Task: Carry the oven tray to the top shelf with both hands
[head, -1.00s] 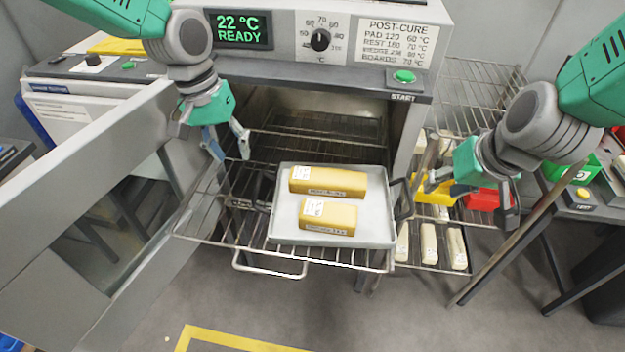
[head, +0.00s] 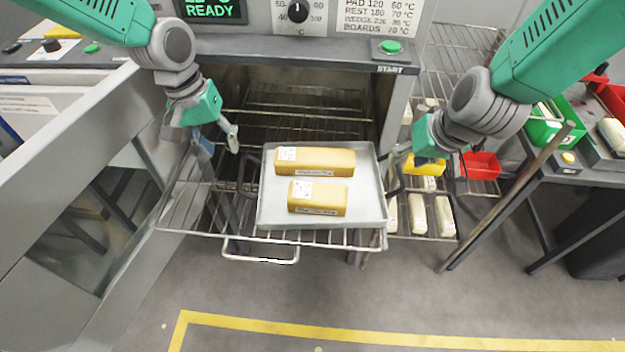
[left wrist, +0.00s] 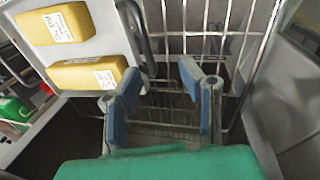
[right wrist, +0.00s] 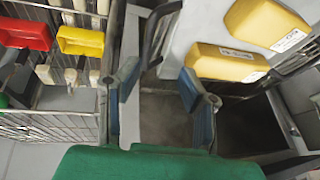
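The grey oven tray (head: 370,205) lies on the pulled-out wire rack (head: 185,215) in front of the oven, carrying two yellow blocks (head: 315,161) (head: 318,198). It has a dark handle at each side. My left gripper (head: 219,143) is open and empty, above and left of the left handle (head: 248,175). In the left wrist view that handle (left wrist: 134,35) is ahead of the left finger. My right gripper (head: 437,173) is open by the right handle (head: 392,180). In the right wrist view that handle (right wrist: 154,40) shows between and beyond the fingers; contact is not visible.
The oven door (head: 80,180) stands open at the left. A wire shelf unit (head: 460,50) stands right of the oven, with a red bin (head: 482,166), a yellow bin (head: 428,168) and pale pieces on lower levels. A dark post (head: 500,205) rises at the right. The front floor is clear.

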